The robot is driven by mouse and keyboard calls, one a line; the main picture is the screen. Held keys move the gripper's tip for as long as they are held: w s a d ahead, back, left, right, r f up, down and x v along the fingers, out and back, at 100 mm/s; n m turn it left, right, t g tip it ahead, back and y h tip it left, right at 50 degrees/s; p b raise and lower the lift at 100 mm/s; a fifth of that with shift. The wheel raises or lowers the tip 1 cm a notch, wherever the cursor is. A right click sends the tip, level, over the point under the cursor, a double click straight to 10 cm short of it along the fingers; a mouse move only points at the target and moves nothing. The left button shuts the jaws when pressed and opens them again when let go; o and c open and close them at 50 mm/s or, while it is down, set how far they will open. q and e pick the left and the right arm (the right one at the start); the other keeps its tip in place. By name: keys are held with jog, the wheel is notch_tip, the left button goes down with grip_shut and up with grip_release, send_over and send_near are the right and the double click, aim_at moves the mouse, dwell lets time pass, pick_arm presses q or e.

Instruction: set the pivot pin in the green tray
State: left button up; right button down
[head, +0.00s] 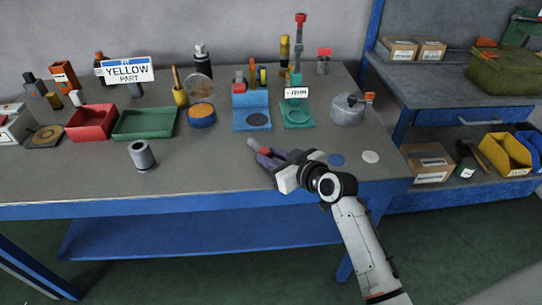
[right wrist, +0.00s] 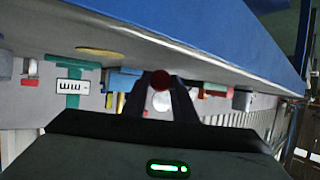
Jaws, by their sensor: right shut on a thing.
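My right gripper (head: 266,157) is over the front middle of the bench, shut on a slim pin (head: 252,143) with a grey end and a red part, which looks like the pivot pin. In the right wrist view, the pin's dark red round end (right wrist: 160,80) shows between the two fingers. The fingers hide part of the pin. The green tray (head: 143,136) lies on the bench to the left of the gripper, well apart from it, and looks empty. My left gripper is not in view.
A red tray (head: 91,137) sits left of the green tray. A grey cylinder (head: 142,156) stands in front of it. An orange-and-blue round container (head: 201,115) and a blue fixture (head: 251,121) stand to its right. The bench top between cylinder and gripper is clear.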

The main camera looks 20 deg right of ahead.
jog(key=shift+f, duration=0.2)
jog(key=c, duration=1.4)
grip_release()
jog(key=shift+c, duration=0.2)
